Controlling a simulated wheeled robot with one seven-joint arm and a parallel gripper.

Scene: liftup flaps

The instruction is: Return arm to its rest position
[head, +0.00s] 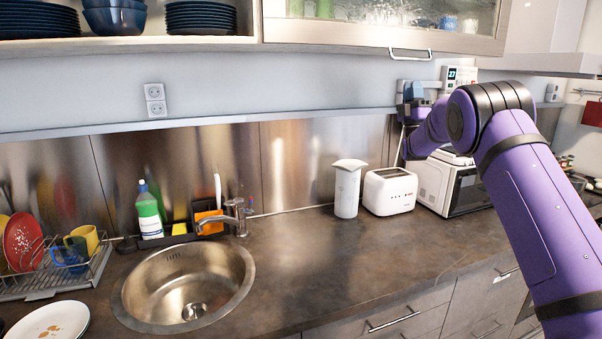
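My purple arm (545,215) rises from the lower right, bends at a black-banded joint and reaches back toward the wall. My gripper (412,90) appears as a small blue and grey shape at the arm's far end, below the handle (410,54) of the upper glass-fronted flap (390,22). A gap shows between the gripper and the handle. The fingers are too small and partly covered to tell whether they are open. The flap looks closed. I see nothing held.
A white toaster (390,191), a white canister (347,188) and a microwave (440,185) stand on the counter below the arm. The sink (187,284) and dish rack (55,275) are at left. The counter front (350,262) is clear. A range hood (540,64) is at upper right.

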